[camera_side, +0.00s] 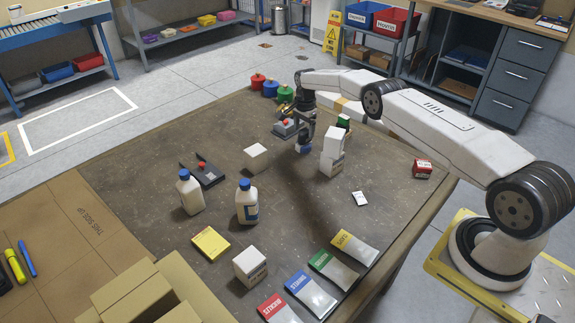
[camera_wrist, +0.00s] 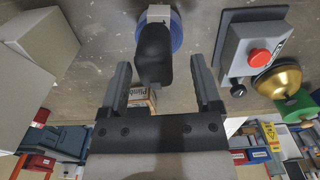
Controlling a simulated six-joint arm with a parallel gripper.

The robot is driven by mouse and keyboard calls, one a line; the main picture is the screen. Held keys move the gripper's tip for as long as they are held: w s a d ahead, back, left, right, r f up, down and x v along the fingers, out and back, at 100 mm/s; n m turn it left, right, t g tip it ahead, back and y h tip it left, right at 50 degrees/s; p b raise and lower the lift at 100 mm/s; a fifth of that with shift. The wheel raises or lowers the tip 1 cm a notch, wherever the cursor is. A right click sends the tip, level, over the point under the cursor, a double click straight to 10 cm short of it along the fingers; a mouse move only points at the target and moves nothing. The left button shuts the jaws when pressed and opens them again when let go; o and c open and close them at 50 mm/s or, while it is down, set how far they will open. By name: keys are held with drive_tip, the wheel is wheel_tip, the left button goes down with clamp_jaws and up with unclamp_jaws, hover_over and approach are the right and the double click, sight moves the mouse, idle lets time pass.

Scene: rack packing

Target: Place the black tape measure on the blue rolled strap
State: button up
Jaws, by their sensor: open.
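The blue rolled strap (camera_wrist: 177,36) lies on the table at the top middle of the wrist view; a bit of its blue edge (camera_side: 302,149) shows under my gripper in the side view. The black tape measure (camera_wrist: 153,58) stands between my fingers in the wrist view and covers part of the strap. It looks to be on the strap, but the contact is hidden. My gripper (camera_wrist: 160,65) is open, with a gap between each finger and the tape measure. In the side view my gripper (camera_side: 305,138) is low over the strap, and the tape measure is hard to make out.
Another white box (camera_side: 256,157) stands further left.

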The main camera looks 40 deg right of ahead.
sight(302, 131)
wheel_tip(302, 131, up, 11)
drive_tip(key=shift+f, duration=0.15)
idle(0.4)
idle(0.4)
drive_tip(key=shift+a, duration=0.1)
drive_tip(key=s+a+r+n+t, duration=0.1)
drive_tip(key=s+a+r+n, duration=0.2)
drive_tip(key=s+a+n, duration=0.3)
drive_tip(key=s+a+r+n, duration=0.3)
drive_tip(key=s+a+r, duration=0.15)
drive_tip(key=a, duration=0.25)
drive_tip(key=s+a+f+n, duration=0.1)
drive_tip(key=s+a+n, duration=0.3)
drive_tip(key=s, duration=0.7)
drive_tip(key=s+a+f+n+t, duration=0.1)
drive_tip(key=s+a+n, duration=0.3)
drive_tip(key=s, duration=0.7)
drive_tip(key=shift+s+a+n+t, duration=0.2)
drive_tip(key=shift+n+t, duration=0.1)
drive_tip(key=shift+n, duration=0.2)
